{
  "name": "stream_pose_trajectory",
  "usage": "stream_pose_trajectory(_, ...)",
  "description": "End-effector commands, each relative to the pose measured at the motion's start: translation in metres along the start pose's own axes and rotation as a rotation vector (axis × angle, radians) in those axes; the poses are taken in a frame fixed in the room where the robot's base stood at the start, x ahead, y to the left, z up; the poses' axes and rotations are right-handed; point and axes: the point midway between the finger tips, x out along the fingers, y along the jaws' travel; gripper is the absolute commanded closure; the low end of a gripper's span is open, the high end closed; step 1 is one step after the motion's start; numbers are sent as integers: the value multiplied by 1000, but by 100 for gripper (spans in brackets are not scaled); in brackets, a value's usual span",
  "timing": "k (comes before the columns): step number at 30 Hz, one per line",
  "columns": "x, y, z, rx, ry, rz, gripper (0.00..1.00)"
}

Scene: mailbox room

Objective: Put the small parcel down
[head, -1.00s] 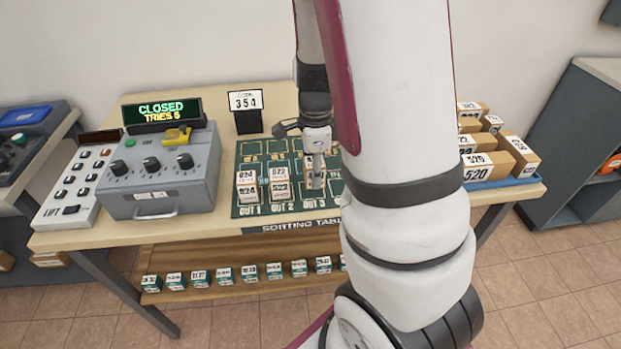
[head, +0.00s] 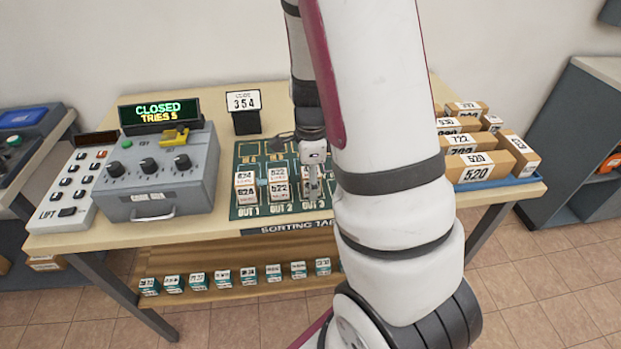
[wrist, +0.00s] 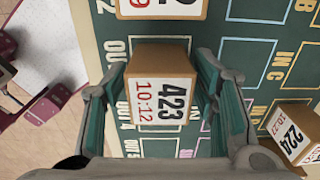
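The small parcel (wrist: 162,100) is a brown box with a white label reading 423 and 10:12 in the wrist view. It is between the two fingers of my gripper (wrist: 162,62), low over the sorting mat. A narrow strip of mat with the OUT 4 print shows between the parcel and the left finger, and a small gap shows at the right. The fingers look open around it. Contact with the mat cannot be made out.
A parcel marked 224 (wrist: 290,135) lies right of my gripper in the wrist view. A dial box (head: 158,170) stands left, a blue tray (head: 500,182) of parcels right.

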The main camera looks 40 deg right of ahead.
Motion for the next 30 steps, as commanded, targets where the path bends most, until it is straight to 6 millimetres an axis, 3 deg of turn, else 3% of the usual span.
stream_pose_trajectory(8,-1,0,0,0,0,0,43)
stream_pose_trajectory(13,-13,0,0,0,-1,-2,43)
stream_pose_trajectory(24,-87,-1,0,-1,-2,-6,43)
stream_pose_trajectory(30,-114,0,0,0,-1,-2,43)
